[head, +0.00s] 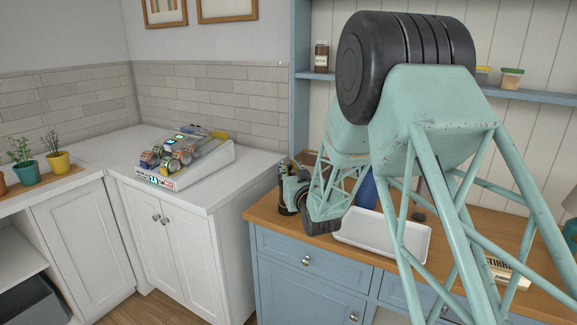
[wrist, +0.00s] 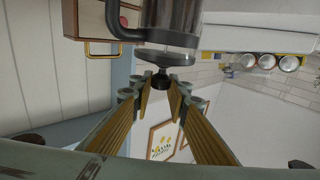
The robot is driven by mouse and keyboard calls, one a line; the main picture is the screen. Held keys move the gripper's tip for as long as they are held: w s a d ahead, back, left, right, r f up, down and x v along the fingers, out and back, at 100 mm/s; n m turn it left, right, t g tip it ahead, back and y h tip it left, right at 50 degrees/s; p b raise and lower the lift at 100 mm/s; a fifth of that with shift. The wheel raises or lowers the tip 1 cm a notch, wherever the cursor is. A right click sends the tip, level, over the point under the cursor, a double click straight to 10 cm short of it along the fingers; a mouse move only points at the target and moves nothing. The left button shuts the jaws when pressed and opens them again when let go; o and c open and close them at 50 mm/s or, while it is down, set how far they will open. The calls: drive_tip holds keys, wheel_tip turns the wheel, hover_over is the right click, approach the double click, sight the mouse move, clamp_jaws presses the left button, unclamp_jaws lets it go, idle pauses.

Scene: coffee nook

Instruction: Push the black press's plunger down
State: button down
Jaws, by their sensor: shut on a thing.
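The black press (wrist: 172,18) shows upside down at the top of the wrist view, with a glass body and a black handle on its left. Its dark plunger knob (wrist: 160,81) sits between the fingertips of my gripper (wrist: 160,92), which is shut on it. How much plunger rod stands above the lid is hard to tell. In the head view, the press (head: 288,202) is a small dark shape at the wooden counter's left end, mostly hidden by my arm. My gripper's fingers are not clear there.
A white tray (head: 412,236) lies on the wooden counter (head: 262,212), right of the press. A blue object (head: 367,190) stands behind the tray, partly hidden. A sloped white rack with cans (head: 205,162) stands on the white counter at left. Potted plants (head: 58,162) stand farther left.

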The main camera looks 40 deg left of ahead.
drive_tip(key=shift+f, duration=0.4)
drive_tip(key=c, duration=2.5)
unclamp_jaws()
drive_tip(key=shift+o, duration=0.2)
drive_tip(key=shift+r, duration=0.15)
drive_tip(key=shift+s+d, duration=0.25)
drive_tip(key=shift+d, duration=0.1)
drive_tip(key=v, duration=1.1)
drive_tip(key=shift+d, duration=0.1)
